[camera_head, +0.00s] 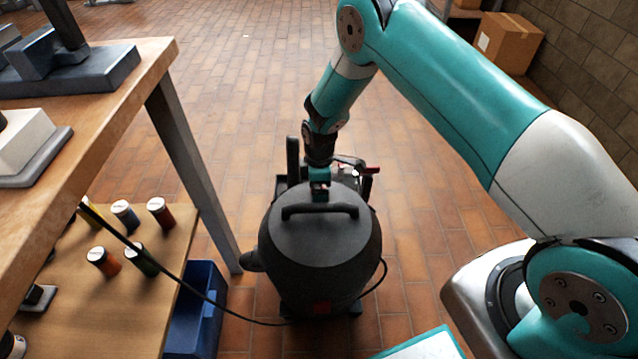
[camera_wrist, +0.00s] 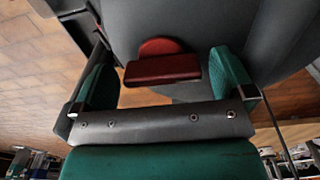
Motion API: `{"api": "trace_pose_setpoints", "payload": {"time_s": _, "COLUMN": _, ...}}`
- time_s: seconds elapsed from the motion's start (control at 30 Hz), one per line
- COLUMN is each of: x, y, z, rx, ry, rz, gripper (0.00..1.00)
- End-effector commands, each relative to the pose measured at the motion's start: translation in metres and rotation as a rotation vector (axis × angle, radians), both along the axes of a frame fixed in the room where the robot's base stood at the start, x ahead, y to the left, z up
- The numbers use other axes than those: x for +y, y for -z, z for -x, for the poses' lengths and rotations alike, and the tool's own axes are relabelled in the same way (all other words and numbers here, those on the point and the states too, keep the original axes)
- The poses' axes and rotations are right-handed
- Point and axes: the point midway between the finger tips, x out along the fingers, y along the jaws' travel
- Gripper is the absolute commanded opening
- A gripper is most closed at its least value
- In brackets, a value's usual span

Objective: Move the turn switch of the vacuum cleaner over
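The vacuum cleaner (camera_head: 322,250) stands upright on the floor, a dark grey drum with a black top handle. In the wrist view, its red turn switch (camera_wrist: 162,66) shows as a rounded disc with a flat bar across it, against the dark grey body (camera_wrist: 185,22). My gripper (camera_wrist: 163,76) is open, with one green fingertip on either side of the switch and a narrow gap on each side. In the head view, my gripper (camera_head: 320,189) is at the far side of the vacuum cleaner, and the switch cannot be made out there.
A wooden workbench (camera_head: 120,75) with a lower shelf (camera_head: 120,285) holding several small jars stands at left. A blue bin (camera_head: 200,305) is on the floor beside the vacuum cleaner. A black cable runs from the shelf past its base. Cardboard boxes (camera_head: 508,42) stand at back right.

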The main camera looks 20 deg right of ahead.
Motion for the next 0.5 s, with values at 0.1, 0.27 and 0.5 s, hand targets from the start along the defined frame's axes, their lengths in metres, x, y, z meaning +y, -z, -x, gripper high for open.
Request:
{"api": "trace_pose_setpoints", "payload": {"time_s": 0.1, "x": 0.0, "y": 0.0, "z": 0.001, "rx": 0.002, "ry": 0.0, "rz": 0.0, "gripper": 1.0}}
{"api": "trace_pose_setpoints", "payload": {"time_s": 0.27, "x": 0.0, "y": -0.011, "z": 0.0, "rx": 0.002, "ry": 0.001, "rz": 0.0, "gripper": 1.0}}
{"api": "trace_pose_setpoints", "payload": {"time_s": 0.5, "x": 0.0, "y": -0.065, "z": 0.0, "rx": -0.001, "ry": 0.001, "rz": -0.001, "gripper": 1.0}}
